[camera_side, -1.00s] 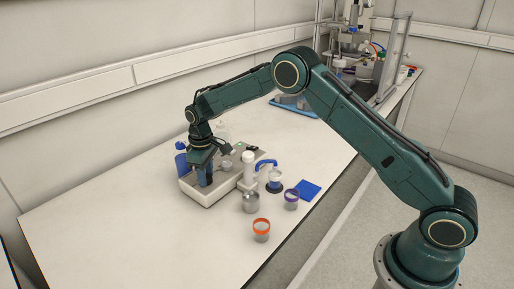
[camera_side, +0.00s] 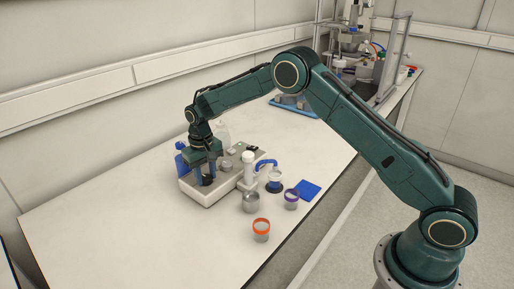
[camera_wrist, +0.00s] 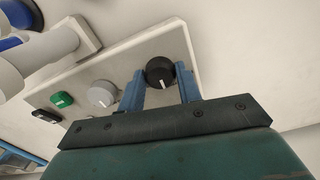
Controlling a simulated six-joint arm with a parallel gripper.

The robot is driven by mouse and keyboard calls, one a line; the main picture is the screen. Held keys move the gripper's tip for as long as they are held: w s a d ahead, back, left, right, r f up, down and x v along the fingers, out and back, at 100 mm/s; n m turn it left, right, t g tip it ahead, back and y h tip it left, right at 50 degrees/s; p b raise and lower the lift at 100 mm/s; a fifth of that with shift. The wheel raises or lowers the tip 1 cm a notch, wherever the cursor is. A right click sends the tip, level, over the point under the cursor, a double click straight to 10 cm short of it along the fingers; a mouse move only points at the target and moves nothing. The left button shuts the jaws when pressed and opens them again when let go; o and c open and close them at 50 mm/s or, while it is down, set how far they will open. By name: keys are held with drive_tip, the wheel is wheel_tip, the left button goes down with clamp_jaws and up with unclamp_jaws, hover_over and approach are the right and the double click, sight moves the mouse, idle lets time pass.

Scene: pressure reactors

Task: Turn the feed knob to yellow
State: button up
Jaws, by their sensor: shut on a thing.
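A black round knob (camera_wrist: 160,72) with a white pointer line sits on the pale panel of the reactor unit (camera_wrist: 140,56), between my blue fingers in the wrist view. My gripper (camera_wrist: 161,84) is shut on this knob, one finger on each side. In the side view my gripper (camera_side: 206,181) points down over the unit's left part, and its fingers hide most of the knob. A grey knob (camera_wrist: 101,94) with a white line sits beside it on the panel, outside the fingers. I see no yellow mark and no readable label telling which knob is feed.
A green switch (camera_wrist: 63,99) and a black switch (camera_wrist: 46,116) share the panel. A blue bottle (camera_side: 181,160) and a clear bottle (camera_side: 222,134) stand behind. An orange-rimmed beaker (camera_side: 261,230), a purple-rimmed beaker (camera_side: 291,199) and a blue pad (camera_side: 310,190) lie right.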

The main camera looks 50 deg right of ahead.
sight(206, 177)
drive_tip(key=shift+w+r, duration=0.1)
drive_tip(key=o, duration=1)
wheel_tip(206, 177, up, 14)
idle(0.4)
